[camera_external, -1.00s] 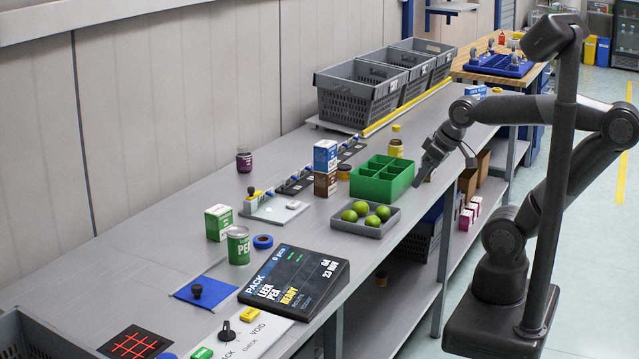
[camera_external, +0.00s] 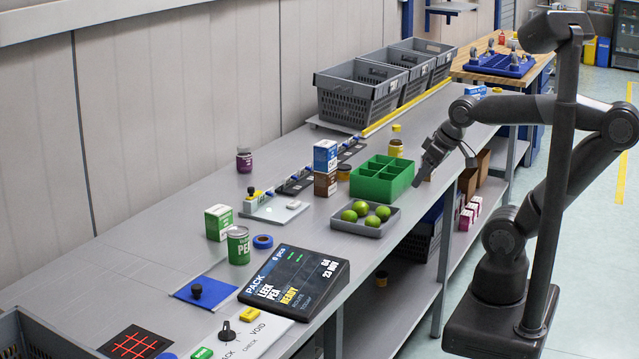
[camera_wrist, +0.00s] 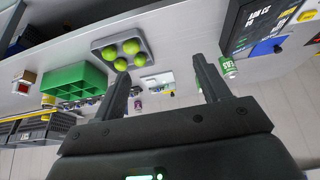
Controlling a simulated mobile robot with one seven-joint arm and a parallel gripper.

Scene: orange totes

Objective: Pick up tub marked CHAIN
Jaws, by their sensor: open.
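I cannot read the word CHAIN on any container. Small tubs and jars on the bench include a low brown tub (camera_external: 343,172) beside the box stack, a yellow-labelled jar (camera_external: 396,148) behind the green divided tray, and a purple jar (camera_external: 244,161) near the wall. A small dark tub (camera_external: 381,279) sits on the lower shelf; its label is too small to read. My gripper (camera_external: 445,169) hangs at the bench's front edge, right of the green tray, apart from everything. In the wrist view my gripper (camera_wrist: 160,66) is open, with nothing between its fingers.
The green tray (camera_external: 383,181) and a grey tray (camera_external: 345,222) of limes stand near the front edge. Stacked boxes (camera_external: 325,157), a PEA can (camera_external: 238,246) and a display panel (camera_external: 300,280) are further left. Grey crates (camera_external: 350,100) line the back.

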